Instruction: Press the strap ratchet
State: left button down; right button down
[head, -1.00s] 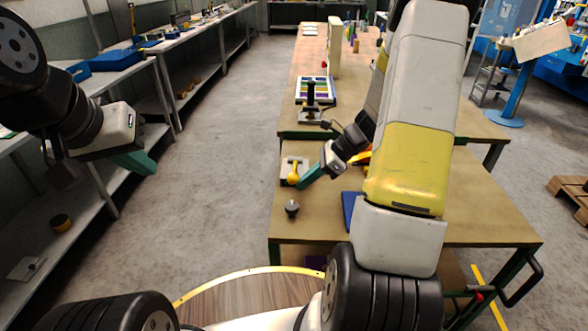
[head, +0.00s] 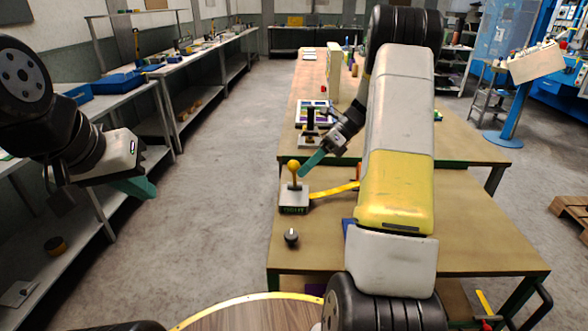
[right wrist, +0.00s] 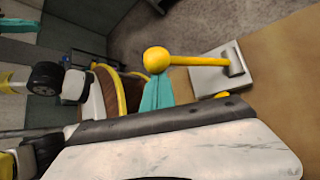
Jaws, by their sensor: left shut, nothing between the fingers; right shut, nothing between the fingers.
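The strap ratchet (head: 293,202) stands near the left edge of the workbench, a pale base with dark lettering on its front. Its lever ends in a yellow ball (head: 293,166) and stands roughly upright. In the right wrist view the ball (right wrist: 157,60) and yellow lever stick out from the base (right wrist: 220,78). A yellow strap (head: 335,190) runs right from the base. My right gripper (head: 303,172), teal-fingered and shut, is just right of the ball; I cannot tell whether it touches. My left gripper (head: 150,190) is shut and empty, left of the bench over the floor.
A dark knob (head: 291,237) stands on the bench in front of the ratchet. A blue item (head: 348,226) is partly hidden by my right arm. Behind are a device with a black post (head: 310,125) and a further bench. Shelving (head: 100,160) lines the left.

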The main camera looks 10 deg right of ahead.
jog(key=shift+w+d+r, duration=0.15)
jog(key=shift+w+r, duration=0.3)
jog(key=shift+w, duration=0.15)
jog(key=shift+w, duration=0.1)
jog(key=v, duration=0.7)
jog(key=shift+d, duration=0.4)
jog(key=shift+r, duration=0.2)
